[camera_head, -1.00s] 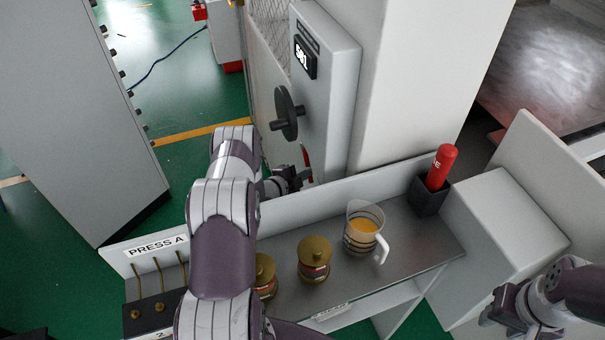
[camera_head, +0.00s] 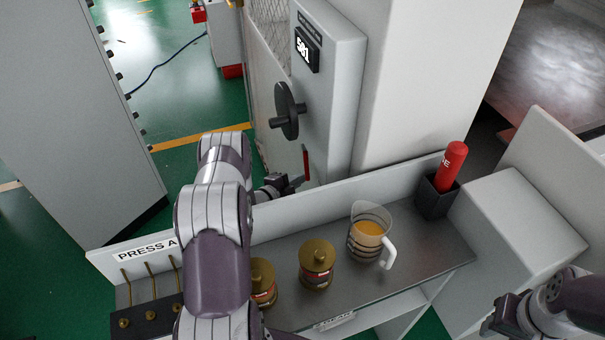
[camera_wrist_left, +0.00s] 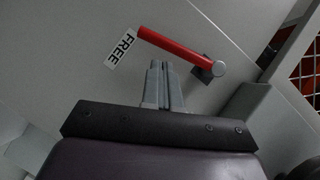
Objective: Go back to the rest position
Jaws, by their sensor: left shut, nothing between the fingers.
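My left gripper (camera_head: 299,181) is shut and empty, reaching past the back of the metal shelf toward the grey machine front. In the left wrist view its closed fingers (camera_wrist_left: 162,66) point at the panel just below a red lever (camera_wrist_left: 180,50) marked FREE, with a gap seeming to lie between them. The lever also shows in the head view (camera_head: 306,162), right beside the fingertips. My right gripper (camera_head: 497,322) is at the lower right, partly cut off by the picture edge; its fingers are too unclear to read.
A black handwheel (camera_head: 287,111) sits on the machine. A grey cabinet (camera_head: 65,110) stands left.

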